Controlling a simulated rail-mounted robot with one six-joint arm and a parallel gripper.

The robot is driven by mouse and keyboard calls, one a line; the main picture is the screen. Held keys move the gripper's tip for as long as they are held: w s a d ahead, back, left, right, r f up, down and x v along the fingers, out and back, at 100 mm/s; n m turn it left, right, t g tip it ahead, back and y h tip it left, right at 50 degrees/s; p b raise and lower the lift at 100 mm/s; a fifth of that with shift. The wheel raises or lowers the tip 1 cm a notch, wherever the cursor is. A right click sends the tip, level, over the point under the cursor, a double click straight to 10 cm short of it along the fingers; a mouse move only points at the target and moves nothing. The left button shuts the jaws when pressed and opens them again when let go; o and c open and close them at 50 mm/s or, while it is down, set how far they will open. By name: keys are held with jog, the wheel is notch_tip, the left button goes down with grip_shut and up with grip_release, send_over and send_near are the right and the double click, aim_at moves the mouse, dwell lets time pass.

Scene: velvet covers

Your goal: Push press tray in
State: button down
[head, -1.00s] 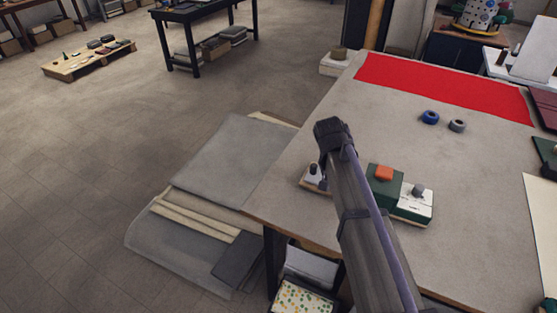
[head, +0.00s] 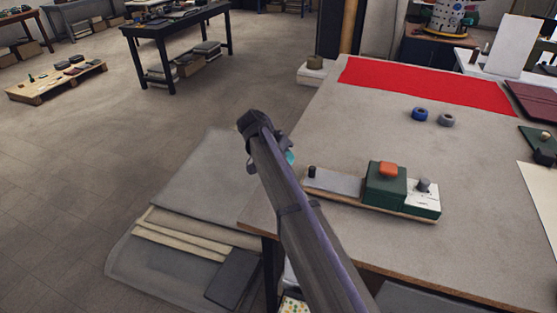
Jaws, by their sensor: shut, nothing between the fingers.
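The press (head: 385,187) sits on the near part of the table, a dark green block with an orange button on top. Its press tray (head: 338,184) is a flat grey plate with a black knob at its left end. The tray sticks out to the left of the green block along a wooden base. My arm rises across the picture to the left of the tray. Its top end is left of the knob, and a small teal part shows beside it.
A blue ring (head: 419,114) and a grey ring (head: 446,120) lie farther back, before a red cloth (head: 430,86). Grey sheets (head: 205,187) are stacked left of the table. The table's middle is clear.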

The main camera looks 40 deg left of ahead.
aim_at(307, 172)
jog(key=b+x, duration=0.1)
jog(key=x, duration=0.1)
jog(key=shift+d+f, duration=0.1)
jog(key=shift+f, duration=0.35)
jog(key=d, duration=0.1)
jog(key=d+r+p, duration=0.1)
jog(key=d, duration=0.1)
jog(key=shift+w+r, duration=0.15)
jog(key=shift+w, duration=0.1)
jog(key=shift+w+d, duration=0.15)
jog(key=shift+d, duration=0.2)
